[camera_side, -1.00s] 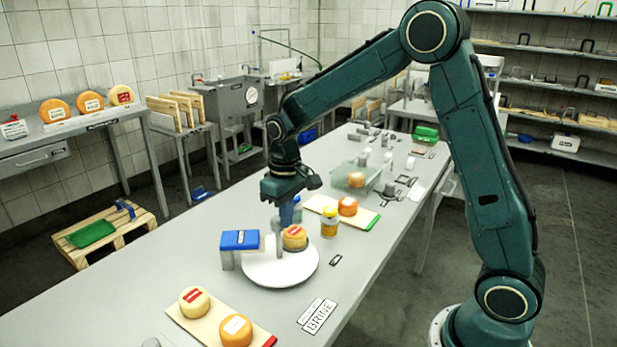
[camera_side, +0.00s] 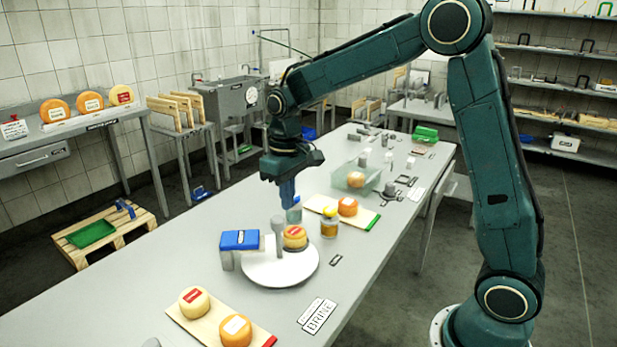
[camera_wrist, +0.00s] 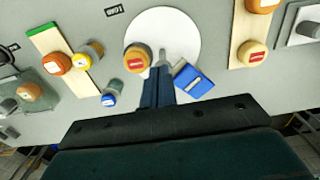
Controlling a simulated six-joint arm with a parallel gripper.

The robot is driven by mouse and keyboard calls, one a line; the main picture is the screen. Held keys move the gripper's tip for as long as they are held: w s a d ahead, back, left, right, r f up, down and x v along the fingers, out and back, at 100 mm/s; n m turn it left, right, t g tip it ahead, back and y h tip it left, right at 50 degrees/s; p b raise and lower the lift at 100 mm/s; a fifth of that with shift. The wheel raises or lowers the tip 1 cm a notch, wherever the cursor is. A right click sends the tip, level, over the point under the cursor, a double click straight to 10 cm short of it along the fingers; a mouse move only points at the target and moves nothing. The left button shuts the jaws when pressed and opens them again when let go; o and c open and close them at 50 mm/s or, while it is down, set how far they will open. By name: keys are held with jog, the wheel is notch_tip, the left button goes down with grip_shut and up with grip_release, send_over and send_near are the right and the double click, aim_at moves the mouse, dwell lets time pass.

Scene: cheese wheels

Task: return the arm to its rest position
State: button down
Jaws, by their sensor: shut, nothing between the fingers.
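My gripper (camera_side: 288,200) hangs above the table, pointing down, its blue fingers shut and empty. In the wrist view my fingers (camera_wrist: 157,75) point toward a white round plate (camera_wrist: 178,25), which also shows in the side view (camera_side: 275,276). An orange cheese wheel with a red label (camera_side: 295,237) rests on that plate beside a grey post (camera_side: 278,238); the wheel shows left of my fingers in the wrist view (camera_wrist: 137,58). My gripper appears raised clear of the wheel and the plate. My upper arm is bent high above the table.
A blue-topped block (camera_side: 240,240) stands at the plate's left edge. A board with two cheeses (camera_side: 235,331) lies in front. A clear bin (camera_side: 362,175) stands farther back.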

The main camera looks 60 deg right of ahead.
jog(key=shift+r, duration=0.55)
jog(key=shift+s+r, duration=0.1)
jog(key=s+a+r+t, duration=0.25)
jog(key=s+r, duration=0.55)
jog(key=s, duration=0.4)
jog(key=s+t, duration=0.3)
jog(key=s, duration=0.9)
jog(key=shift+s+a+f, duration=0.15)
jog(key=shift+s+f, duration=0.05)
jog(key=shift+s, duration=0.15)
dwell(0.5)
